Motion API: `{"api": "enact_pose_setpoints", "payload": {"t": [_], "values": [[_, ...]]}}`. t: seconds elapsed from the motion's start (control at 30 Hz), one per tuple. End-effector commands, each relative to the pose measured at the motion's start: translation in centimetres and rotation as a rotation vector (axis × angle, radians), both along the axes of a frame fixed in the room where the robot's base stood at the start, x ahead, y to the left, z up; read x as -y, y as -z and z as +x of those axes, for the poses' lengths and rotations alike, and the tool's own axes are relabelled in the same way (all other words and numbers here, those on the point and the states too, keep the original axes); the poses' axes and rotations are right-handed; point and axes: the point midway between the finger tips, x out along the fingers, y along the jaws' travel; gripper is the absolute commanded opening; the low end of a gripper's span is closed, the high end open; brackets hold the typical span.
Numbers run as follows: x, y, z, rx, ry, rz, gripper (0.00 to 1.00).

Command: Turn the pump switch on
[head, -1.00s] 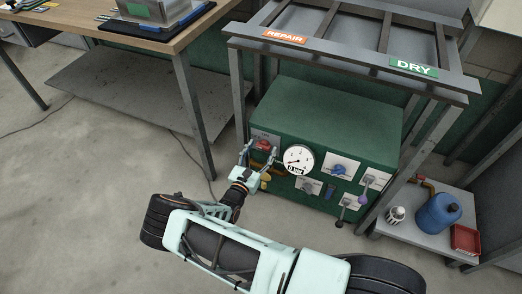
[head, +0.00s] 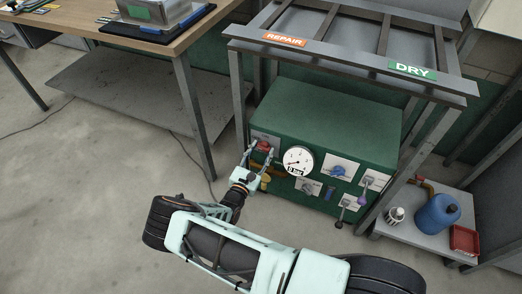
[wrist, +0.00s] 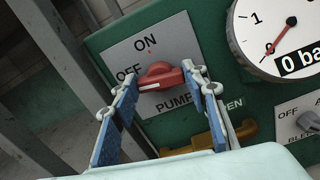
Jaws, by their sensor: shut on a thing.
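The pump switch is a red rotary knob (wrist: 161,76) on a grey plate marked ON at the top, OFF at the left and PUMP below. Its white mark points left, towards OFF. In the head view the red knob (head: 263,145) is at the upper left of the green unit's front. My gripper (wrist: 160,82) has its two blue-padded fingers on either side of the knob, shut on it. In the head view my gripper (head: 261,149) reaches the panel from below. The fingers partly cover the plate's lettering.
A round gauge (head: 298,160) right of the knob reads about 0 bar. A yellow-brown valve handle (wrist: 208,137) lies just below the knob. Blue and purple-tipped controls (head: 339,171) are further right. A steel rack (head: 350,62) stands over the green unit (head: 325,118), its leg close at the left.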

Motion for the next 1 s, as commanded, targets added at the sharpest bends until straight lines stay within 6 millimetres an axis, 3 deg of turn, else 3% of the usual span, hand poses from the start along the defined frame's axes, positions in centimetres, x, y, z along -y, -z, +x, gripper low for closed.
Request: {"api": "enact_pose_setpoints", "payload": {"t": [1.0], "values": [[0.28, 0.05, -0.12, 0.324, 0.0, 0.894, 0.17]]}}
